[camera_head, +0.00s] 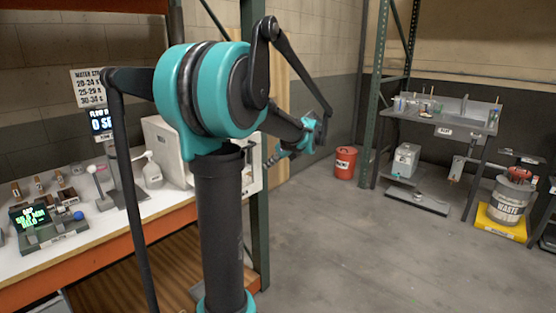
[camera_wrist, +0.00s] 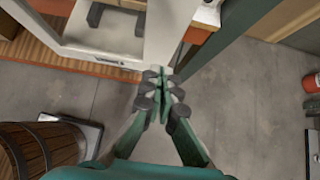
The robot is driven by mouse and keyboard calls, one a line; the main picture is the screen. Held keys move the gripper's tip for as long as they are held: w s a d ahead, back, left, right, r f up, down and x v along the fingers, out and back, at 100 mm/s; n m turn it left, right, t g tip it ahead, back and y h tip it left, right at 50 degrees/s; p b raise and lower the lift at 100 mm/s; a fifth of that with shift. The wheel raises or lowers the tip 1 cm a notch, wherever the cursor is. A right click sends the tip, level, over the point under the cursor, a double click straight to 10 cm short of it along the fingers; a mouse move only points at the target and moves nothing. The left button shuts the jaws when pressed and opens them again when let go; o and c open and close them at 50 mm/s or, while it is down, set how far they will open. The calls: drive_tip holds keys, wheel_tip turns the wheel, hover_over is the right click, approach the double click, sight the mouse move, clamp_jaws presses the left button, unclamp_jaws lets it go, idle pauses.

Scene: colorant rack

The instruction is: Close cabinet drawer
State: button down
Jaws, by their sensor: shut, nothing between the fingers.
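A white cabinet (camera_head: 168,146) stands on the bench in the head view, partly hidden behind my arm. In the wrist view, a white drawer-like frame (camera_wrist: 105,57) with a small dark label on its front fills the upper left. Its pale interior shows, with dark items inside, so it looks open. My gripper (camera_wrist: 163,88) is shut and empty, with its fingertips by the frame's lower right corner. I cannot tell whether they touch it. In the head view my gripper (camera_head: 272,161) is in front of the cabinet, to its right.
A green rack post (camera_wrist: 215,60) stands close right of my gripper. A wooden barrel (camera_wrist: 40,145) is at lower left. A red bucket (camera_head: 345,162) stands farther back. Concrete floor lies clear between.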

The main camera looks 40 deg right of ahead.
sight(258, 165)
drive_tip(key=shift+w+a+r, duration=0.1)
drive_tip(key=shift+w+a, duration=0.1)
drive_tip(key=shift+w, duration=1.35)
drive_tip(key=w+a, duration=0.1)
drive_tip(key=w, duration=2)
drive_tip(key=shift+w+a, duration=0.3)
drive_tip(key=shift+a, duration=0.05)
drive_tip(key=shift+w+r, duration=0.1)
